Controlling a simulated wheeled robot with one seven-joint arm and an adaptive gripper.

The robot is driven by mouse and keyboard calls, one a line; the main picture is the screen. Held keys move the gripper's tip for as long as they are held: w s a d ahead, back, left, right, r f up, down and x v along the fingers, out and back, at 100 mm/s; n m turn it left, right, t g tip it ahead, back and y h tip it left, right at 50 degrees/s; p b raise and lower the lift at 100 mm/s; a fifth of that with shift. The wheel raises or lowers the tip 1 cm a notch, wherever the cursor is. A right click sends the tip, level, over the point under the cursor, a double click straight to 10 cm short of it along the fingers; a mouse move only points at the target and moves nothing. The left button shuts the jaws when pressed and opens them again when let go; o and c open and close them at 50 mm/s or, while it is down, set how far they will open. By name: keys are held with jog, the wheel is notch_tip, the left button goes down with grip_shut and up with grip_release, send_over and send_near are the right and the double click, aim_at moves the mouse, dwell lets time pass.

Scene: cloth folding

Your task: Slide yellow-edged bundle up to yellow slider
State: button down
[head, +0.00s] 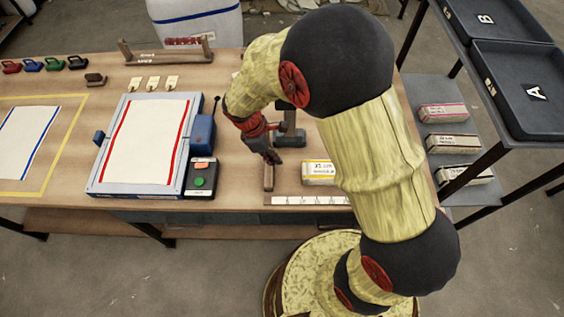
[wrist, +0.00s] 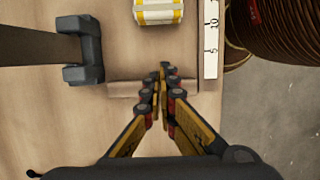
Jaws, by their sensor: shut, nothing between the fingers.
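The yellow-edged bundle (head: 320,168) is a pale block with a printed label, lying on the wooden board right of my gripper. In the wrist view the bundle (wrist: 158,10) shows yellow bands and is cut by the top edge. My gripper (head: 273,158) is shut and empty, just above a low wooden strip (head: 268,178). In the wrist view its fingertips (wrist: 165,72) meet over that strip, apart from the bundle. I cannot make out a yellow slider; a dark grey clamp-like fixture (wrist: 84,50) stands near the strip. My arm hides part of the board.
A white ruler (head: 305,200) runs along the table's front edge. Left stands a blue-grey frame (head: 92,185) with a red-edged cloth (head: 145,140), beside a button box (head: 201,180). A blue-edged cloth (head: 25,140) lies at far left. Trays and more bundles (head: 455,142) are on racks at right.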

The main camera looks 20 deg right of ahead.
aim_at(301, 175)
jog(key=b+x, duration=0.2)
jog(key=x, duration=0.6)
jog(key=shift+s+f, duration=0.1)
jog(key=shift+f, duration=0.05)
jog(key=d, duration=0.2)
jog(key=s+d+b, duration=0.1)
jog(key=shift+f, duration=0.3)
jog(key=shift+s+d, duration=0.15)
jog(key=shift+d, duration=0.4)
jog(key=shift+d+r, duration=0.1)
jog(key=shift+s+d+r+p, duration=0.1)
jog(key=shift+s+d+p, duration=0.15)
jog(key=shift+d+p, duration=0.35)
jog(key=shift+d, duration=0.15)
